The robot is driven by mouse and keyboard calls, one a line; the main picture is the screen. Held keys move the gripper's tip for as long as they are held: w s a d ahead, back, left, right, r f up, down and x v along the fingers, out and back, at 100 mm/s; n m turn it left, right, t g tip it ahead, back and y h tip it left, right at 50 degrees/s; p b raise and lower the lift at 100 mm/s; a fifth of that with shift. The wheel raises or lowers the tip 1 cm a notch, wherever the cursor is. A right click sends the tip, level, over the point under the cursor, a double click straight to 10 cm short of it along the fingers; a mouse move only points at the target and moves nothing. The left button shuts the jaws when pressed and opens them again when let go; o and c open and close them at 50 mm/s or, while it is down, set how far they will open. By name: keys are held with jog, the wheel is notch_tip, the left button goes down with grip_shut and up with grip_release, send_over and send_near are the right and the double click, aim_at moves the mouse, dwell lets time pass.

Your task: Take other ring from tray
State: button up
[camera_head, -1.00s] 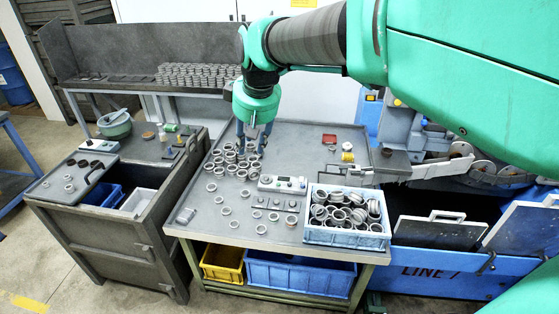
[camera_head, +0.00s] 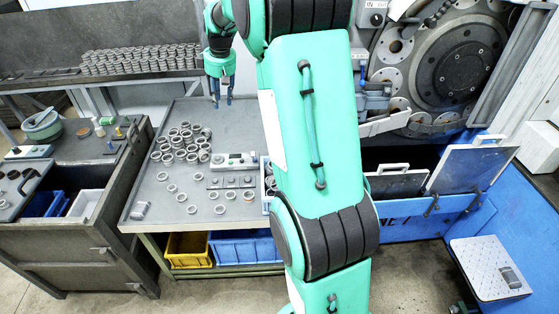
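A cluster of grey metal rings (camera_head: 184,142) lies on the grey-topped table (camera_head: 150,196). More single rings (camera_head: 192,209) lie spread out in front of it. My gripper (camera_head: 222,103) hangs above the table, behind and to the right of the cluster, pointing down. Its two dark fingers look apart, and I see no ring between them. My green arm hides the right part of the table and most of the blue crate (camera_head: 266,184) of rings. I cannot tell which surface is the tray.
A small control box (camera_head: 234,162) with buttons stands right of the cluster. A grinder with a large dark disc (camera_head: 455,68) stands at the back right. Several rings stand in rows on the rear shelf (camera_head: 140,58). A dark cabinet (camera_head: 75,235) stands left of the table.

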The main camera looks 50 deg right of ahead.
jog(key=w+d+f+n+g, duration=0.1)
jog(key=w+d+f, duration=0.1)
jog(key=d+f, duration=0.8)
jog(key=w+d+f, duration=0.2)
jog(key=d+f, duration=0.6)
jog(key=d, duration=0.3)
jog(key=s+d+f, duration=0.2)
jog(key=d+f, duration=0.6)
jog(key=f, duration=0.2)
jog(key=s+d+f+y, duration=0.1)
jog(key=s+d+f, duration=0.1)
jog(key=d+f, duration=0.5)
notch_tip(320, 180, down, 3)
jog(key=shift+s+d+r+n+g, duration=0.1)
jog(key=shift+s+d+n+g, duration=0.1)
jog(key=shift+d+n+g, duration=0.15)
jog(key=shift+f, duration=0.2)
jog(key=shift+w+a+f+b, duration=0.1)
jog(key=shift+w+f, duration=0.05)
jog(key=shift+f, duration=1.25)
jog(key=shift+w+a+f+b, duration=0.1)
jog(key=shift+w+f, duration=0.1)
jog(key=shift+f, duration=1.15)
jog(key=shift+w+f+b, duration=0.1)
jog(key=shift+w+f, duration=0.05)
jog(key=shift+f, duration=1.25)
